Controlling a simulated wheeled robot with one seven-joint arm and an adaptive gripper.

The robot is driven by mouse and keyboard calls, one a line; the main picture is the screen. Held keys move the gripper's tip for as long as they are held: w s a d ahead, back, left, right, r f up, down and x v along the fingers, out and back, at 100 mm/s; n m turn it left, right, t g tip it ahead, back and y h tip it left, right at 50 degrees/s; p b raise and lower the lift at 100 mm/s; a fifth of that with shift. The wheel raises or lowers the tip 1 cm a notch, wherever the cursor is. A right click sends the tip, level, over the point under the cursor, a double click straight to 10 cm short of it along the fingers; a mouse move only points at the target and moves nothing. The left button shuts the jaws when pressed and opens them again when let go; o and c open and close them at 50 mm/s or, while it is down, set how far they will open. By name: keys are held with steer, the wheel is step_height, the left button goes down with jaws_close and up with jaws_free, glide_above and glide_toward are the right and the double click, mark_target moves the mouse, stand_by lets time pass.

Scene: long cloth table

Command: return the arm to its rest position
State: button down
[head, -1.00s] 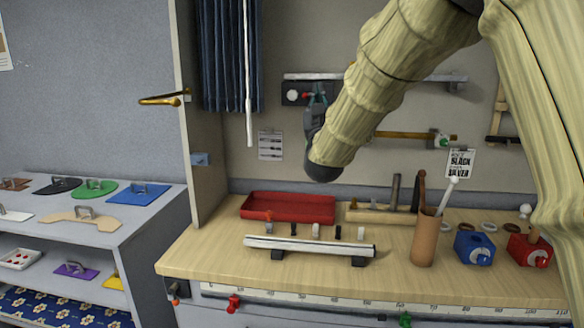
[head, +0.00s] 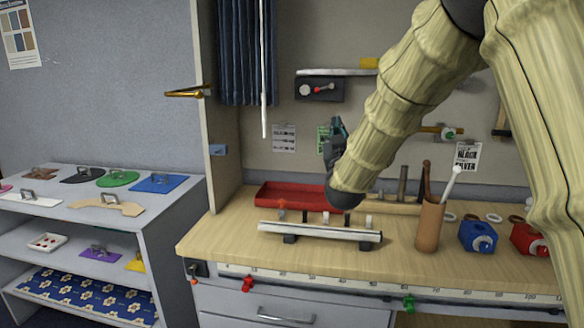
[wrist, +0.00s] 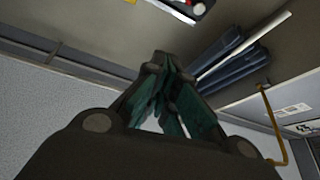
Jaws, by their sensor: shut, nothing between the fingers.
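My arm, with a pale wood-look cover, reaches in from the upper right in the head view. My gripper (head: 336,137) is raised above the workbench (head: 350,268), in front of the back panel, and points upward. In the wrist view its dark green fingers (wrist: 172,90) come together at their tips, with nothing held between them. The arm hides part of the back panel and part of the bench's rear.
A red tray (head: 292,194), a metal bar on black supports (head: 318,231), a brown cup with tools (head: 430,226), a blue block (head: 478,236) and a red block (head: 526,238) stand on the bench. A brass hook (head: 186,92) juts left from the side panel. Shelves (head: 150,218) stand left.

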steer(key=s+d+f+g+y, duration=0.1)
steer(key=s+f+g, duration=0.15)
steer(key=f, duration=1.25)
steer(key=s+d+f+g, duration=0.1)
steer(key=f+g, duration=0.3)
steer(key=f, duration=1)
steer(key=s+d+f+g, duration=0.1)
steer(key=s+f+g, duration=0.1)
steer(key=s+f, duration=0.35)
steer(key=s+d+f+g+b, duration=0.1)
steer(key=s+f, duration=0.2)
steer(key=f, duration=0.6)
steer(key=s+f+g, duration=0.2)
steer(key=s+f, duration=0.2)
steer(key=f, duration=0.3)
steer(key=s+d+f+m+g, duration=0.1)
steer(key=s+d+f+g, duration=0.15)
steer(key=s+f, duration=0.75)
steer(key=s+d+f+g, duration=0.1)
steer(key=s+f+g, duration=0.2)
steer(key=s+f, duration=0.7)
steer(key=s+d+f+g, duration=0.1)
steer(key=s+g, duration=0.2)
steer(key=s, duration=0.9)
steer(key=s+d+f+m+g+b, duration=0.1)
steer(key=s+f+g, duration=0.1)
steer(key=s, duration=1)
steer(key=shift+s+f+g, duration=0.15)
steer(key=shift+f+g, duration=0.15)
steer(key=shift+g, duration=0.1)
